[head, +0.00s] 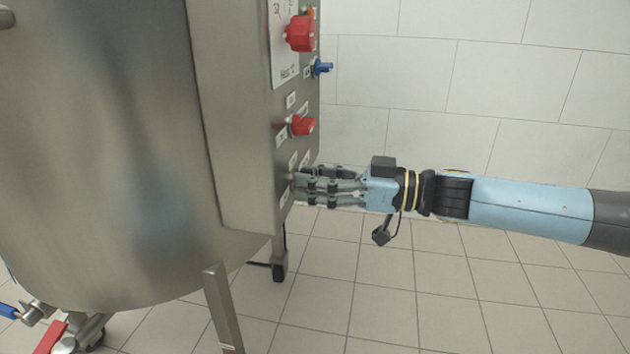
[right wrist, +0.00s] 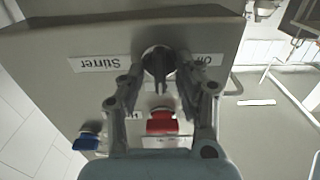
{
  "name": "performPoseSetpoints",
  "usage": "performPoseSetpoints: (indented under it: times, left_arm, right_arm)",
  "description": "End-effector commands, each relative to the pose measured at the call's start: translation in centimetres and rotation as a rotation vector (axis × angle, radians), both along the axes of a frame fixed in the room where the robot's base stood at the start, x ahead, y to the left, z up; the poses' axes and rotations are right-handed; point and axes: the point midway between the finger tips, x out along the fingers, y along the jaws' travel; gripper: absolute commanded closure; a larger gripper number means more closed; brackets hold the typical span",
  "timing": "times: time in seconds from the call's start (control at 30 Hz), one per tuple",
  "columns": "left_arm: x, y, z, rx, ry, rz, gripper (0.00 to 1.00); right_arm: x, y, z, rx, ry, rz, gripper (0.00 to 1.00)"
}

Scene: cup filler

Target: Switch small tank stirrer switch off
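The stirrer switch (right wrist: 160,68) is a round dark knob with a raised grip, beside a label reading "Stirrer", upside down in the right wrist view. An "off" label sits on its other side. My right gripper (head: 298,187) reaches in from the right at the lower part of the steel control panel (head: 240,130). In the right wrist view its fingers (right wrist: 163,80) stand on both sides of the switch with a gap between the tips. I cannot tell whether they touch it. In the head view the gripper hides the switch. My left gripper is not in view.
Above my gripper are a red knob (head: 302,126), a blue knob (head: 322,67) and a larger red knob (head: 301,34). A big steel tank (head: 110,150) fills the left. A tank leg (head: 222,310) stands below. Tiled floor (head: 390,310) is free at the right.

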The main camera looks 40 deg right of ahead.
Motion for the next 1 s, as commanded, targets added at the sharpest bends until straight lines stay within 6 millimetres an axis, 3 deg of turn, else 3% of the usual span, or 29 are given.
performPoseSetpoints:
  times: [0.03, 0.27, 0.7, 1.0]
  left_arm:
    - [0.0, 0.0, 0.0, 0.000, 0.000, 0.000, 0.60]
    - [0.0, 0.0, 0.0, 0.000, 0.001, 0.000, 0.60]
    - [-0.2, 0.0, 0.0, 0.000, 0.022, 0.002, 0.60]
    - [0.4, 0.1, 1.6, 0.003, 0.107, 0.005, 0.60]
  right_arm:
    - [0.0, 0.0, 0.0, 0.000, 0.000, 0.000, 0.72]
    - [0.0, 0.0, 0.0, -0.001, 0.001, 0.000, 1.00]
    - [0.0, 0.0, 0.0, -0.030, -0.025, -0.001, 1.00]
    - [-0.1, 0.0, 0.2, -0.171, -0.147, -0.002, 1.00]
